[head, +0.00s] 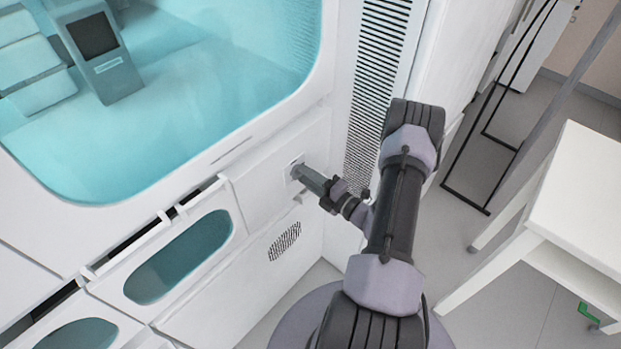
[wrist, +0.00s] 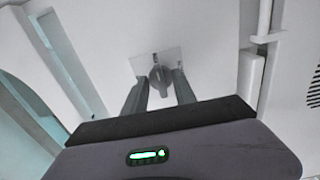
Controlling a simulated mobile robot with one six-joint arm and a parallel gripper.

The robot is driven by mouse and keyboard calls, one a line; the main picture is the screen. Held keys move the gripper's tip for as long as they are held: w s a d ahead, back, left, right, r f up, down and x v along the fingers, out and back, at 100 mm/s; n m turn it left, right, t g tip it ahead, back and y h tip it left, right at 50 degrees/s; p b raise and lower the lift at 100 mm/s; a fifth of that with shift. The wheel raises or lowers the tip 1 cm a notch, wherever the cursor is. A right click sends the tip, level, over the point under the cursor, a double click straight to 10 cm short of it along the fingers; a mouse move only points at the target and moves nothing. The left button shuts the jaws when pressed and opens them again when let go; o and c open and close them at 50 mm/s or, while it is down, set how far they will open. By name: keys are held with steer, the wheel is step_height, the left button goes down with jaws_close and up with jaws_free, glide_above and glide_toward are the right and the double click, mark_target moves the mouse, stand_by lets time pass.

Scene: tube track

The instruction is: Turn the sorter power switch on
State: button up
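The sorter power switch is a grey rotary knob (wrist: 161,77) on a small light square plate (wrist: 145,63) in the wrist view. Dark marks show on the plate above the knob. In the head view the plate (head: 292,167) sits on the white machine front, and the knob is hidden by my gripper. My gripper (wrist: 158,88) is open, with one finger on each side of the knob and a small gap showing. It also shows in the head view (head: 304,177), its tips close to the plate. I cannot tell whether they touch it.
The white sorter machine (head: 262,160) has a large teal window (head: 190,110) above and oval-windowed drawers (head: 180,257) at lower left. A dark vent grille (head: 285,241) lies below the switch. A white table (head: 575,200) stands at the right, with open floor between.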

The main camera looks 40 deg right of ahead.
steer(key=s+d+p, duration=0.1)
steer(key=s+p, duration=0.1)
steer(key=s, duration=1.5)
steer(key=shift+s+d, duration=0.15)
steer(key=shift+s, duration=0.05)
